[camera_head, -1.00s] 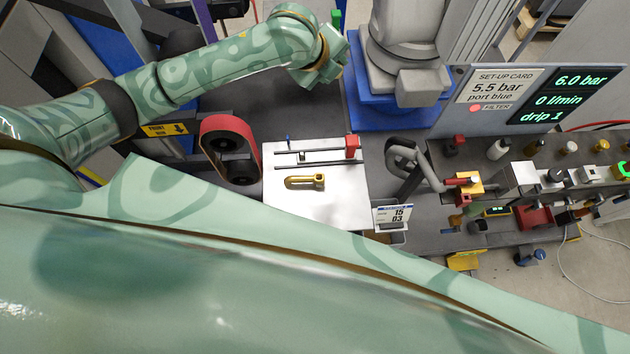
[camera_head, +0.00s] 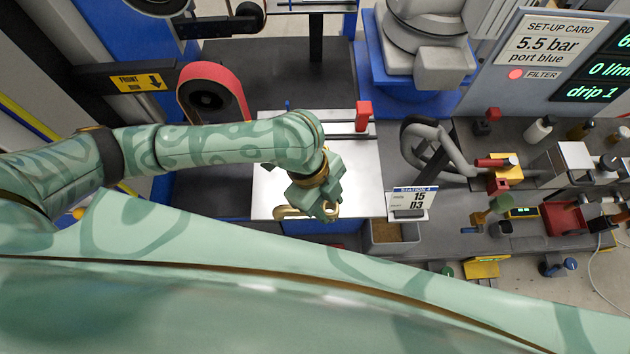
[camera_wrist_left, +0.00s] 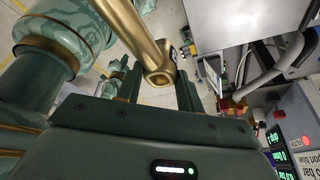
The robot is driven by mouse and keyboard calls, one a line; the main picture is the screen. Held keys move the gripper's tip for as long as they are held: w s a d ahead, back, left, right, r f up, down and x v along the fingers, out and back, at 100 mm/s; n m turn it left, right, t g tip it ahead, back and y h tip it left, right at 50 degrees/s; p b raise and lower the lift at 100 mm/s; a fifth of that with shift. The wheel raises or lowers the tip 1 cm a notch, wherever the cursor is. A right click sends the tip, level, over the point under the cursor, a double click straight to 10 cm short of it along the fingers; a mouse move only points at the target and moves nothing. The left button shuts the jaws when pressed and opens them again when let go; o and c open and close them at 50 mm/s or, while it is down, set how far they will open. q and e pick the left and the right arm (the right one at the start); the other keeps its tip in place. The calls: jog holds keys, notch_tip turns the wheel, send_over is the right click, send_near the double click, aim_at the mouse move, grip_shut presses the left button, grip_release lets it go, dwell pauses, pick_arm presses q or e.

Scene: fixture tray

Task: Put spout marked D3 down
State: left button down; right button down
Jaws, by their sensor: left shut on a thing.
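The gold spout (camera_head: 292,212) is in my left gripper (camera_head: 326,208), over the front part of the white tray (camera_head: 268,180). In the left wrist view the spout (camera_wrist_left: 135,35) runs up from between the two fingers (camera_wrist_left: 160,88), with floor behind it. A small dark label sits near its lower end, too small to read. The gripper hides part of the spout in the head view; its exact height over the tray cannot be told. A card reading 15 and D3 (camera_head: 410,200) stands at a small grey bin (camera_head: 391,247) right of the tray. My right gripper is not in view.
A red block on a dark rail (camera_head: 363,115) stands at the tray's back. A red belt loop (camera_head: 215,85) is behind left. Several fittings crowd the right bench, under the set-up card (camera_head: 552,45).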

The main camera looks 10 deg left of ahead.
pick_arm(q)
jog(key=w+f+b, duration=0.2)
jog(key=w+f, duration=0.1)
jog(key=w, duration=0.1)
jog(key=w+f+b, duration=0.2)
jog(key=w+f, duration=0.1)
jog(key=w, duration=0.2)
jog(key=w+a+f+b, duration=0.1)
jog(key=w+f+b, duration=0.1)
jog(key=w+f, duration=0.1)
jog(key=shift+w+f, duration=0.3)
jog(key=shift+w, duration=0.6)
jog(key=shift+w+f+b, duration=0.25)
jog(key=shift+f+b, duration=0.05)
notch_tip(320, 180, down, 3)
jog(key=shift+f+b, duration=0.1)
jog(key=shift+b, duration=0.45)
jog(key=shift+r, duration=0.2)
jog(key=c, duration=0.9)
grip_release()
jog(key=shift+f, duration=0.2)
